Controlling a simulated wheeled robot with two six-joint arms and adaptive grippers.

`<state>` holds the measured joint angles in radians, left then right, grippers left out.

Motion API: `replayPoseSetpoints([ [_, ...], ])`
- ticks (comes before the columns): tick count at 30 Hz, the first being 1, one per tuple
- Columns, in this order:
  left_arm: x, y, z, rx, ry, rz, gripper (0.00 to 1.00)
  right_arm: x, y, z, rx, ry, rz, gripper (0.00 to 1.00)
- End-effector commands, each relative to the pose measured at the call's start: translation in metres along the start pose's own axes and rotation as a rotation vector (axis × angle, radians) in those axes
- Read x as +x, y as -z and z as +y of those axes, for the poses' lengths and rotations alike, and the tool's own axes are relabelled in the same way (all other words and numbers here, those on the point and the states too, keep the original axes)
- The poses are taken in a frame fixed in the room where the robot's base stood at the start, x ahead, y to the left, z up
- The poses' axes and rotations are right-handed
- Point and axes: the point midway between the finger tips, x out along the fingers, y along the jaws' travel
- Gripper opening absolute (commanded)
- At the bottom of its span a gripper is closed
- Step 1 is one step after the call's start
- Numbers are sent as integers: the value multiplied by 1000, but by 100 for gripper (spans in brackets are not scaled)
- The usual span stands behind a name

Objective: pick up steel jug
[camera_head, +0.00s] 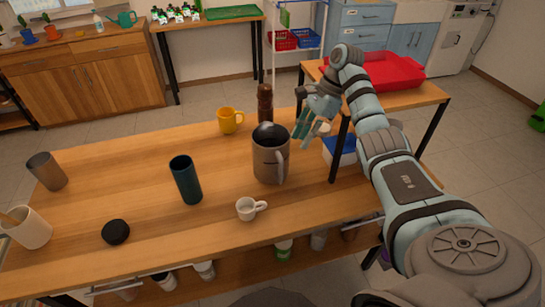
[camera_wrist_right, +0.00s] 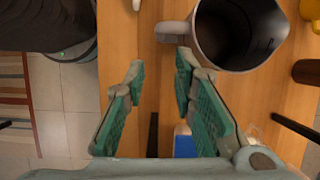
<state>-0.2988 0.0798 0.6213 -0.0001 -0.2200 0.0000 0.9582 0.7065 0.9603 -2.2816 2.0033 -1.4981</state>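The steel jug (camera_head: 267,165) is a tall grey pitcher with a dark inside. It stands upright on the wooden table, its handle turned toward the front right. In the right wrist view the jug (camera_wrist_right: 206,38) shows at the top, its handle (camera_wrist_right: 173,31) pointing left. My right gripper (camera_head: 304,124) is to the right of the jug, near its rim height. In the right wrist view my right gripper (camera_wrist_right: 161,64) is open, its green-padded fingers apart with nothing between them. The fingertips are just short of the handle. My left gripper is out of view.
A white cup (camera_head: 246,209) stands in front of the jug, a dark green tumbler (camera_head: 186,180) to its left. A yellow mug (camera_head: 229,121) and a brown pepper mill (camera_head: 265,103) stand behind. A blue-and-white box (camera_head: 340,151) is at the right edge.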

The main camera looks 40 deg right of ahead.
Motion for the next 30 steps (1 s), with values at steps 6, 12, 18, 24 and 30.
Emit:
replayPoseSetpoints([
  [6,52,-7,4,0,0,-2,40,59,6,2,-3,-11,4,25],
  [12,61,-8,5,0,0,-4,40,93,1,3,0,-11,4,25],
  [18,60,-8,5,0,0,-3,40,129,-6,1,1,-12,3,25],
  [24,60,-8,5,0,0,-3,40,143,-5,0,0,-9,3,25],
  [30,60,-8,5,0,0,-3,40,142,-5,0,0,-9,3,10],
])
